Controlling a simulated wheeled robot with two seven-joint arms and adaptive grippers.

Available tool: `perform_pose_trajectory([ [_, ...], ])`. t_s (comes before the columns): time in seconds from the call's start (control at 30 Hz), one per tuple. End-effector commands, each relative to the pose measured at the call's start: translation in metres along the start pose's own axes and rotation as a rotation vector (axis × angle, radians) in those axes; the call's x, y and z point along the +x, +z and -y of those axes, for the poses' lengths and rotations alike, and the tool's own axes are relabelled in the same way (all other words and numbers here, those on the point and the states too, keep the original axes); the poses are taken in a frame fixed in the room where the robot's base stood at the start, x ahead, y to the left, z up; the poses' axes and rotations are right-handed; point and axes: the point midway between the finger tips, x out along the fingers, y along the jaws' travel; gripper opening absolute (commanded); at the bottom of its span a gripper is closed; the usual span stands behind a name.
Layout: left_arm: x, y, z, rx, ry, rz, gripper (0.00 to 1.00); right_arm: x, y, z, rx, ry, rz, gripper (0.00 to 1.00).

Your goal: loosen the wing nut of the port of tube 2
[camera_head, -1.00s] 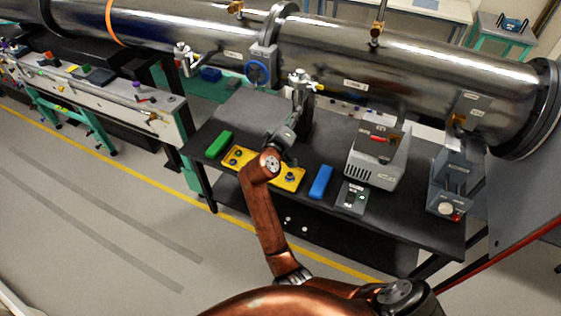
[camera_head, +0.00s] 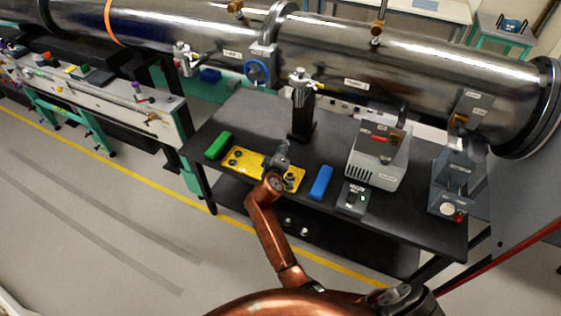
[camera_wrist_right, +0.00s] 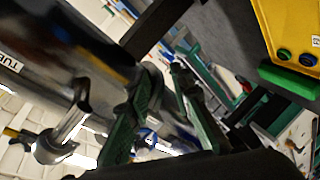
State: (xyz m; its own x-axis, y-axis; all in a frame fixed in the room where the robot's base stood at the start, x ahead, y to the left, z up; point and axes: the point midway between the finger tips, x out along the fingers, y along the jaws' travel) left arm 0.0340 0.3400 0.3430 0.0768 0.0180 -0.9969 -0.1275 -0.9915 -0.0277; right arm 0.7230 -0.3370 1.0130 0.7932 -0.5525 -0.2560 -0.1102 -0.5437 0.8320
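Tube 2 (camera_head: 420,75) is the long shiny steel pipe on the right, behind the black table; its small label is hard to read in the head view. Its port (camera_head: 302,76) is a small silvery fitting with a yellow part, above a black post. I cannot make out the wing nut there. In the right wrist view, the metal port fitting (camera_wrist_right: 62,140) is at lower left, beside a partly visible label "TUB". My right gripper (camera_head: 281,148) is above the yellow tray, apart from and in front of the port. My left gripper is out of view.
The yellow tray (camera_head: 240,160) lies between a green block (camera_head: 218,145) and a blue block (camera_head: 320,182). A grey box (camera_head: 375,165) and a small control box (camera_head: 352,198) stand at right. The black post (camera_head: 301,118) rises behind my gripper.

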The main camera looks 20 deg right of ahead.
Motion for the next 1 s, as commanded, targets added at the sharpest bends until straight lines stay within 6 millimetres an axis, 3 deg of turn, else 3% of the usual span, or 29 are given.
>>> perform_pose_trajectory([
  [0.1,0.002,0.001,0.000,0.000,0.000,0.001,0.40,0.005,0.011,0.022,-0.008,-0.034,0.001,0.20],
  [0.3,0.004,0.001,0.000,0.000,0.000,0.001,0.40,0.010,0.024,0.048,-0.014,-0.076,0.001,0.20],
  [0.5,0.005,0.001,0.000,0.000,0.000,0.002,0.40,0.011,0.030,0.061,-0.016,-0.097,0.000,0.20],
  [0.87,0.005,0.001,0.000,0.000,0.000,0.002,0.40,0.012,0.031,0.063,-0.017,-0.101,0.000,0.20],
  [0.97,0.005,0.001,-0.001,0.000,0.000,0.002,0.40,0.013,0.040,0.077,-0.022,-0.123,0.003,0.20],
  [1.0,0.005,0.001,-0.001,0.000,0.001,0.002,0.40,0.015,0.048,0.091,-0.026,-0.147,0.006,0.20],
])
